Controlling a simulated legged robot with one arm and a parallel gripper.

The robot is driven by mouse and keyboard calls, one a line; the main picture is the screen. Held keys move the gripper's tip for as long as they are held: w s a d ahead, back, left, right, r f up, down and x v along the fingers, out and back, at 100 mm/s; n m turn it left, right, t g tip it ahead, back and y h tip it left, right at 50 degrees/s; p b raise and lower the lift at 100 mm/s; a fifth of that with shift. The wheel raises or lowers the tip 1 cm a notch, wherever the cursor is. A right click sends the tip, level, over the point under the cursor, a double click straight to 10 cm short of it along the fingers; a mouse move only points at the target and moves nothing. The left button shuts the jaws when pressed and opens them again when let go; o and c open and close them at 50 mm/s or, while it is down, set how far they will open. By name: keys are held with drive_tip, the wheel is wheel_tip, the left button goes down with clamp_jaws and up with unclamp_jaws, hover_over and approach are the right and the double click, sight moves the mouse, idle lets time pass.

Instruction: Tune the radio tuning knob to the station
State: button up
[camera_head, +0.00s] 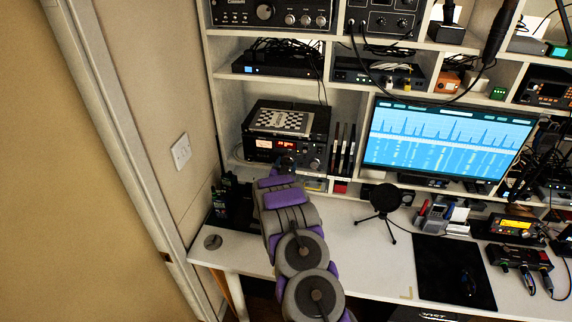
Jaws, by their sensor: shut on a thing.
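A black radio (258,153) with a small red lit display (291,143) and a pale meter stands in a left cubby of the white shelf. A black-and-white checkered board (282,121) lies on top of it. My gripper (287,163) reaches up from below to the lower middle of the radio's front panel and is shut on the tuning knob there. The knob is mostly hidden behind my gripper. A smaller knob (315,163) shows to the right of it. The display's digits are too small to read.
A monitor (447,137) with a blue spectrum stands to the right. Dark upright items (343,150) stand just right of the radio. A small tripod microphone (384,203) and a black mat (452,272) rest on the white desk (350,250). A wall switch (181,151) is at left.

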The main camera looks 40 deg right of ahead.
drive_tip(key=shift+m, duration=1)
drive_tip(key=o, duration=1.1)
drive_tip(key=shift+d, duration=0.2)
drive_tip(key=shift+a, duration=0.1)
drive_tip(key=shift+s+a, duration=0.25)
drive_tip(key=shift+a, duration=0.15)
drive_tip(key=p+v, duration=0.2)
drive_tip(key=v, duration=1.4)
drive_tip(key=shift+s+f+p, duration=0.1)
drive_tip(key=shift+s+p, duration=0.1)
drive_tip(key=shift+p, duration=0.2)
